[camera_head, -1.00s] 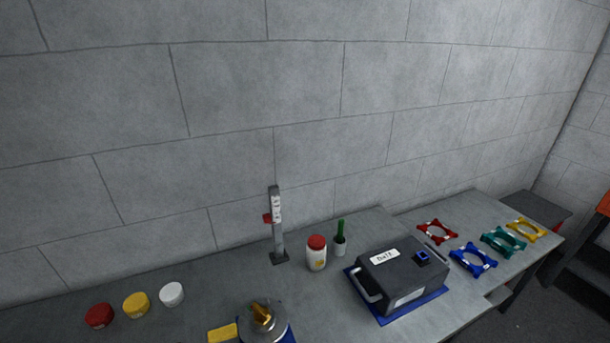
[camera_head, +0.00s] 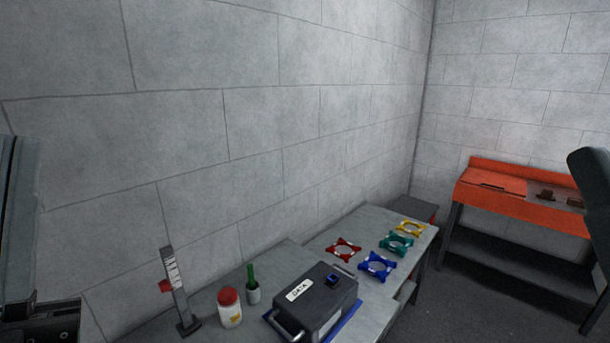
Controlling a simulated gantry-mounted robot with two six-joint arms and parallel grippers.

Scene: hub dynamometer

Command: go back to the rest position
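Neither of my grippers can be made out in the head view. A dark grey rounded shape is cut off at the right edge, and I cannot tell what it is. A grey upright with a black block at its foot stands at the left edge, also cut off and unclear. The workbench (camera_head: 212,300) runs along the wall below.
On the bench are an upright gauge with a red slider (camera_head: 176,290), a red-lidded jar (camera_head: 230,308), a green-topped bottle (camera_head: 252,284) and a dark case (camera_head: 318,298). Red (camera_head: 343,249), blue (camera_head: 377,265), teal (camera_head: 397,243) and yellow (camera_head: 410,228) frames lie beyond. An orange-topped bench (camera_head: 522,203) stands right.

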